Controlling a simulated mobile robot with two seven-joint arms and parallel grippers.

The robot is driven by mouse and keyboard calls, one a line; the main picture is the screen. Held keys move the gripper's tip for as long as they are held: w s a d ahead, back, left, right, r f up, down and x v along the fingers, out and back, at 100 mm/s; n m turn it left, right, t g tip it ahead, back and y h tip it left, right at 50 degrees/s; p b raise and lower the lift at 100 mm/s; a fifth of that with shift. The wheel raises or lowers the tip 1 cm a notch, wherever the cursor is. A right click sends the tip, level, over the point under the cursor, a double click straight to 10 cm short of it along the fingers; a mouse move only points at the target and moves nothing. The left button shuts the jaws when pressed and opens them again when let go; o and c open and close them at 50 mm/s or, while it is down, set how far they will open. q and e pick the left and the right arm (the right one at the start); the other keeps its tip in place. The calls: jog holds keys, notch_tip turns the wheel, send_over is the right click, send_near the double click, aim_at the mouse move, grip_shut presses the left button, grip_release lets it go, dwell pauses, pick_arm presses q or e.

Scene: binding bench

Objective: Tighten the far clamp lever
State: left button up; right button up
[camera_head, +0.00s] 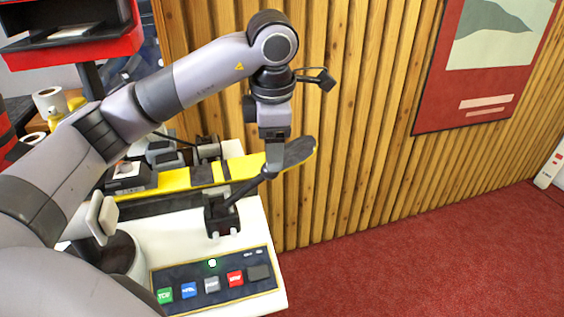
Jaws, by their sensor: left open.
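A yellow and dark board (180,181) lies along the white bench, its rounded tip reaching past the bench's right end. A black clamp (222,216) stands at the front edge of the board, with a black lever (248,191) slanting up to the right. Another dark clamp-like part (208,148) shows behind the board; I cannot tell its lever apart. My left gripper (273,160) is open and points down over the board's tip, close to the lever's upper end. I cannot tell whether they touch. My right gripper is out of view.
A button panel (212,285) with a lit green lamp is on the bench front. A grey-and-black device (130,172) stands on the board's left part. A paper roll (50,103) is at far left. The slatted wood wall (345,130) is close behind; red floor is clear at right.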

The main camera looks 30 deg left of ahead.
aim_at(246, 189)
pick_arm(q)
jog(key=f, duration=0.5)
jog(key=shift+w+a+f, duration=0.25)
jog(key=shift+a, duration=0.15)
jog(key=shift+w+f+p, duration=0.1)
jog(key=shift+f+p, duration=0.2)
jog(key=shift+f, duration=0.3)
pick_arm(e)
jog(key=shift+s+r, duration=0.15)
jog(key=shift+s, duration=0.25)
pick_arm(q)
jog(key=shift+c, duration=0.3)
grip_shut()
